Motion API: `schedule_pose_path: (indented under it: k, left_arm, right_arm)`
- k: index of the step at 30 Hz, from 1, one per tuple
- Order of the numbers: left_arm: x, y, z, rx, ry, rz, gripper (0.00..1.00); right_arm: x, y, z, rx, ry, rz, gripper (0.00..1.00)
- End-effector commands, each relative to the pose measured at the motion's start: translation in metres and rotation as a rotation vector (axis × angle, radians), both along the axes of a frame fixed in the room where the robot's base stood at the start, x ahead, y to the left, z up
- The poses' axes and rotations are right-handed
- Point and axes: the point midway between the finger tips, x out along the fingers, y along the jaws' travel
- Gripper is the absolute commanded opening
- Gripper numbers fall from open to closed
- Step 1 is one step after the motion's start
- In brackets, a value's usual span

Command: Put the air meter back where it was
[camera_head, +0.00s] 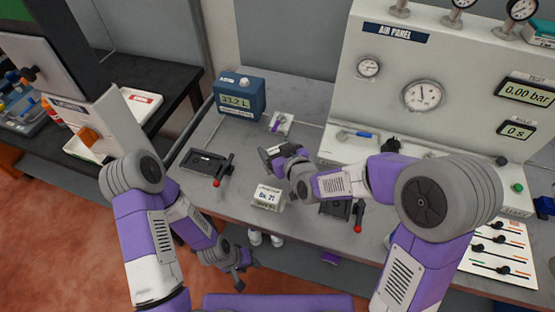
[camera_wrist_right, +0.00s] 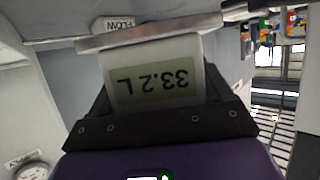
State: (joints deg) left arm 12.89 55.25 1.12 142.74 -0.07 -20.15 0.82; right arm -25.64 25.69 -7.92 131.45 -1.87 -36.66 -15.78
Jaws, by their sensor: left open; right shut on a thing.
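My right gripper (camera_head: 272,157) is over the middle of the bench, in front of the air panel. In the right wrist view its dark fingers (camera_wrist_right: 155,115) are shut on a pale box with a screen reading 33.2 L, upside down in the picture; I take it to be the air meter (camera_wrist_right: 150,52). In the head view the gripper and arm mostly hide it. My left gripper (camera_head: 240,272) is open and low, in front of the bench's front edge. Where the meter stood before cannot be told.
The air panel (camera_head: 440,60) with gauges stands behind. Bench is bare behind the small item.

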Motion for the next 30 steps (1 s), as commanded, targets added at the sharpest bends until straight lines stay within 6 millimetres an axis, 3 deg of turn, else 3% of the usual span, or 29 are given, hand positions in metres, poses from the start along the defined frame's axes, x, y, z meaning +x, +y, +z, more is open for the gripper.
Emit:
schedule_pose_path:
  k: [12,30]
  left_arm:
    - [0.000,0.000,-0.011,0.000,-0.001,0.000,0.43]
    - [0.000,0.000,-0.022,0.000,-0.001,0.000,0.43]
  right_arm:
    - [0.000,0.000,-0.045,0.001,-0.001,-0.001,0.29]
    - [0.001,0.000,-0.052,0.001,-0.004,-0.001,0.29]
